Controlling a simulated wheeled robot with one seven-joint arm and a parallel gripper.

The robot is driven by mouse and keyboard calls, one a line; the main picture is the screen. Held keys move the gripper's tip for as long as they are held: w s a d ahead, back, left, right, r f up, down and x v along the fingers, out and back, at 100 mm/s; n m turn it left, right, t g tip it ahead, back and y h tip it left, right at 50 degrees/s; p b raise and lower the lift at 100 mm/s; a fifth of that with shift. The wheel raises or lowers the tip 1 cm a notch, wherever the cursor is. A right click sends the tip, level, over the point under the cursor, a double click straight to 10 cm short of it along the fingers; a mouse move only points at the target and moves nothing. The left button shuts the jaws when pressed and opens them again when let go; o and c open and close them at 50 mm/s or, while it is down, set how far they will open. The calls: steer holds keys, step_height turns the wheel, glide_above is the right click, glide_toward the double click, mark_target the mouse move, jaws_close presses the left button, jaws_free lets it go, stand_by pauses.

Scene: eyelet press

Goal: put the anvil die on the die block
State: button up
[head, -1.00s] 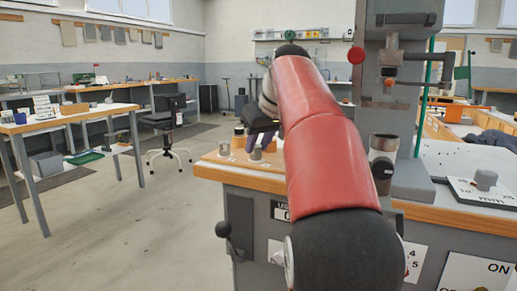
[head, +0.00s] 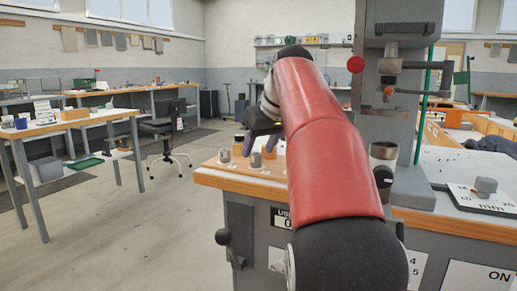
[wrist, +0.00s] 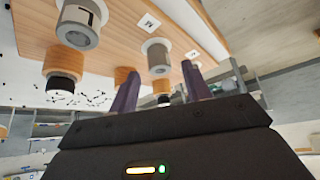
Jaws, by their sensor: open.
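My gripper (wrist: 160,72) is open, with two purple fingers spread and nothing held between them. It also shows in the head view (head: 260,145), over the left end of the wood-topped bench. A grey cylindrical die (wrist: 158,56) on a pale round base shows just beyond the fingertips in the wrist view. Another grey die (wrist: 80,28) with a dark mark stands to its left. In the head view, a grey die (head: 224,157) and a second one (head: 255,160) stand near the gripper. I cannot tell which is the anvil die. I cannot identify the die block for certain.
Orange-and-black cylinders (wrist: 65,84) stand among the dies, one partly behind a finger. The grey press column (head: 395,110) rises right of my arm. A grey cylinder (head: 486,185) sits on a plate marked "mm" at far right.

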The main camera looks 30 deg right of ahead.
steer(key=p+v, duration=0.3)
steer(key=v, duration=0.7)
steer(key=shift+s+r, duration=0.2)
steer(key=shift+r, duration=0.1)
steer(key=s+a+f, duration=0.5)
steer(key=s+f, duration=0.1)
steer(key=f, duration=0.4)
steer(key=s+a+f, duration=0.5)
steer(key=s+f, duration=0.1)
steer(key=f, duration=0.5)
steer(key=s+a+f+g, duration=0.1)
steer(key=s+a+f, duration=0.5)
steer(key=f, duration=0.5)
steer(key=shift+s+f+m, duration=0.2)
steer(key=shift+s+m, duration=0.2)
steer(key=shift+s, duration=0.25)
